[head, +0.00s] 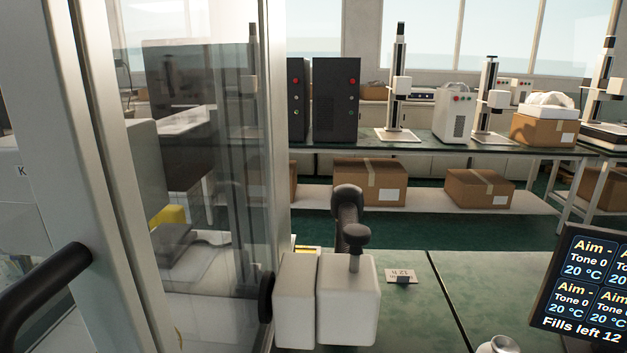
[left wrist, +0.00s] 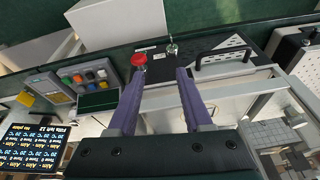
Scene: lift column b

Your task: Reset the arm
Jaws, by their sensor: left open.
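My left gripper (left wrist: 160,76) shows in the left wrist view. Its two purple fingers are apart, with nothing visible between them. A red knob (left wrist: 138,60) lies just beyond one fingertip, and a small metal knob (left wrist: 172,47) lies beyond the other. I cannot tell whether the fingers touch either. In the head view a black jointed arm (head: 347,205) rises behind a pale two-block unit (head: 347,300) with a black knob on top. I cannot tell whether this is the arm the task names. No gripper shows in the head view.
A glass-panelled frame (head: 283,130) with a black bar handle (head: 45,285) stands at left. A display (head: 585,290) is at lower right. The green bench (head: 400,320) has clear room. The wrist view shows a button box (left wrist: 90,78) and a black handle (left wrist: 225,58).

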